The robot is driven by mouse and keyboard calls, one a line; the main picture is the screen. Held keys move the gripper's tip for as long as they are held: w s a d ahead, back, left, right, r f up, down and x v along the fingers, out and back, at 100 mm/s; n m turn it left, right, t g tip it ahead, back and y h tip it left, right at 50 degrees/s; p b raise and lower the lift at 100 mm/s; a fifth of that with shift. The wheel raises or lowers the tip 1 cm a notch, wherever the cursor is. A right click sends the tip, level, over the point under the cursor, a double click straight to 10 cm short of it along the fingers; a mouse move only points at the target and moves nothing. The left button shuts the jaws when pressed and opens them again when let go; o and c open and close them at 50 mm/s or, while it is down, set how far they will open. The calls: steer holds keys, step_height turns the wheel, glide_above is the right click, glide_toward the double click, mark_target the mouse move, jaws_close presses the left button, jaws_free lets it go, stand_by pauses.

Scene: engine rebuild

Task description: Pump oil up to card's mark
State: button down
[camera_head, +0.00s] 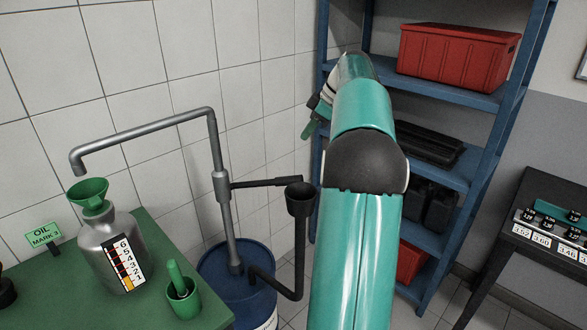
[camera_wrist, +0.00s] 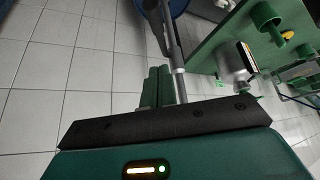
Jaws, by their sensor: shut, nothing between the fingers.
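The green card (camera_head: 44,236) reads "OIL MARK 3" and stands on the green bench. A grey metal jug (camera_head: 97,240) beside it has a 1-to-6 scale (camera_head: 124,263), with yellow showing only near the bottom, around 1. A green funnel (camera_head: 89,191) sits in the jug's neck, under the spout of the grey pump (camera_head: 219,183). The pump's dark handle (camera_head: 265,184) extends right to a black cup (camera_head: 300,199). My gripper (camera_head: 311,128) is raised above and behind the cup, apart from it. In the wrist view my gripper's green fingers (camera_wrist: 158,88) are together and empty.
The pump stands in a blue drum (camera_head: 238,286) beside the bench (camera_head: 150,310). A green cup with a green-handled tool (camera_head: 181,295) is near the bench's front edge. Blue shelving (camera_head: 478,97) with a red crate (camera_head: 455,55) is close behind my arm. A dark table (camera_head: 545,245) stands right.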

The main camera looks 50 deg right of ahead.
glide_above(294, 177)
steer(key=w, duration=0.1)
steer(key=f, duration=0.9)
steer(key=shift+w+a, duration=0.15)
steer(key=shift+a, duration=0.15)
steer(key=shift+s+d+f, duration=0.15)
steer(key=shift+s+f, duration=0.05)
steer(key=shift+f, duration=0.45)
steer(key=shift+s+d+f, duration=0.15)
steer(key=shift+s+f, duration=0.05)
steer(key=shift+f, duration=0.9)
steer(key=shift+s, duration=0.1)
steer(key=shift+f, duration=0.1)
